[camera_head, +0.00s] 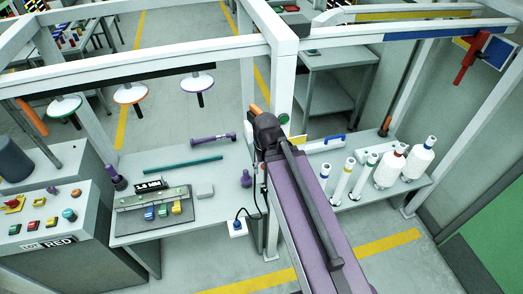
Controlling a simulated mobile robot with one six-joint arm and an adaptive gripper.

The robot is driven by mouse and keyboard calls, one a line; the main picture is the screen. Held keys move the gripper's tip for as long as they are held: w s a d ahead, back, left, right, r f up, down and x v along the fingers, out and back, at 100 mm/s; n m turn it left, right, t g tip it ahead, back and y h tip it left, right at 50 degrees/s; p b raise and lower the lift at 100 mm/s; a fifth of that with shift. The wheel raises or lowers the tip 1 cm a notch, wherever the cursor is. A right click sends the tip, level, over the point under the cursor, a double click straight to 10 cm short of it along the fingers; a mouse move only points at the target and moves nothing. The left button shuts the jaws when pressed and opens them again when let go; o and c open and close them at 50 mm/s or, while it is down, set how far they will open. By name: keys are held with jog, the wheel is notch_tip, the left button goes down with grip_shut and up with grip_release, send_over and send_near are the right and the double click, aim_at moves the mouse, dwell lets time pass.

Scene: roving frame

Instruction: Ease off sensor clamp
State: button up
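I cannot pick out the sensor clamp with certainty. A small white and blue box (238,228) with a dark cable hangs at the front right of the left bench, beside the central post. A small orange piece (257,110) shows by the post, just beyond the dark far end of the purple and dark arm that reaches up from the bottom of the head view. I take this arm to be mine, and it covers part of the post. My gripper's fingers cannot be made out.
The white frame's central post (282,85) stands by the arm. The left bench (205,222) carries a fixture with coloured blocks and purple parts. White bottles (416,160) and slim tubes stand on the right bench. A control console (60,262) is at left. Discs (131,93) hang from the beam.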

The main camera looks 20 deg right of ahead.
notch_tip(320, 180, down, 20)
jog(key=b, duration=1.8)
jog(key=shift+f+b, duration=0.2)
jog(key=shift+b, duration=0.15)
jog(key=shift+a, duration=0.1)
jog(key=shift+c, duration=1.1)
